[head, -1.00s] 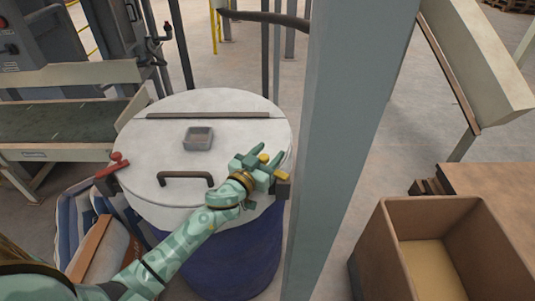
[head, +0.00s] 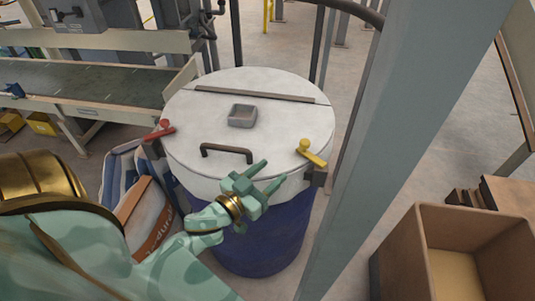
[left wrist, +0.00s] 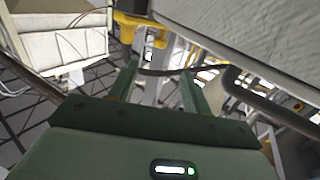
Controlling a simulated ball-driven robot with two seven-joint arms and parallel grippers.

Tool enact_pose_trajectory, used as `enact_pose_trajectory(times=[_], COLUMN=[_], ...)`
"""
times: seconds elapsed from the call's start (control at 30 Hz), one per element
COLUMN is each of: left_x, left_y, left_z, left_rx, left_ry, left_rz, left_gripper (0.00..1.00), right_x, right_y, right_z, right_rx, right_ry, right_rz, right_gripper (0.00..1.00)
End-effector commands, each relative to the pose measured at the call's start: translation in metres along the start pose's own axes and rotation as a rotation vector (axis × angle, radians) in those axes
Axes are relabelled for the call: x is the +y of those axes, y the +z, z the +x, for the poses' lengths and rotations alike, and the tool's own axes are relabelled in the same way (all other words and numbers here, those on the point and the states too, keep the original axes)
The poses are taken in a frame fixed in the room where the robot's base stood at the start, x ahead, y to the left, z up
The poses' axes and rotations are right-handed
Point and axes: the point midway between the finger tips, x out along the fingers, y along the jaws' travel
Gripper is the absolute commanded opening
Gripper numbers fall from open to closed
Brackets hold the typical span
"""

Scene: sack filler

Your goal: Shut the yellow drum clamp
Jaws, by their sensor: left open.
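The yellow clamp (head: 311,153) sits at the right rim of the drum's round white lid (head: 270,120). Its lever points inward over the lid, with the round knob at the inner end. The drum body (head: 265,235) is blue. My left gripper (head: 274,172) is open and empty, at the front of the lid, to the left of the yellow clamp and apart from it. Its open fingers also show in the left wrist view (left wrist: 160,68). A yellow part (left wrist: 138,25) shows beyond them there; I cannot tell whether it is the clamp. My right gripper is not in view.
A red clamp (head: 160,131) is at the lid's left rim. The lid bears a dark handle (head: 226,151) and a small grey box (head: 242,116). A grey post (head: 376,140) stands right of the drum, a brown box (head: 487,212) beyond. Sacks (head: 130,185) lie left.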

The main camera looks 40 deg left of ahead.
Motion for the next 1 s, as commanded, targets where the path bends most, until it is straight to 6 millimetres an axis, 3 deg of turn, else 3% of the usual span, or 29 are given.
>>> enact_pose_trajectory(times=[0.23,0.3,0.4,0.47,0.57,0.7,0.9,1.0], left_x=[0.000,0.000,0.017,0.027,0.048,0.063,0.055,0.047], left_y=[0.000,0.001,0.005,0.004,-0.003,-0.017,-0.016,-0.008], left_z=[-0.001,-0.003,-0.009,-0.012,-0.018,-0.027,-0.035,-0.036], left_rx=[0.001,-0.005,-0.021,-0.018,-0.005,0.026,0.119,0.197], left_ry=[0.000,0.001,0.036,0.059,0.102,0.134,0.074,0.027], left_rz=[-0.001,0.000,-0.078,-0.215,-0.617,-1.385,-2.421,-2.789], left_gripper=[0.48,0.29,0.01,0.00,0.00,0.00,0.00,0.00], right_x=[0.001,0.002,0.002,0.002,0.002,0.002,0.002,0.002], right_y=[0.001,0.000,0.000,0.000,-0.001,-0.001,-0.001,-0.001], right_z=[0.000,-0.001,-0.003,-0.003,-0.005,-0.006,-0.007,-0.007], right_rx=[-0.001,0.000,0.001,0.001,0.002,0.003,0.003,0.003], right_ry=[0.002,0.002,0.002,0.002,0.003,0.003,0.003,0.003], right_rz=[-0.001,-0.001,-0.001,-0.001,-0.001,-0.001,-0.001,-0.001], right_gripper=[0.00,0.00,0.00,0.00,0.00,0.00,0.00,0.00])
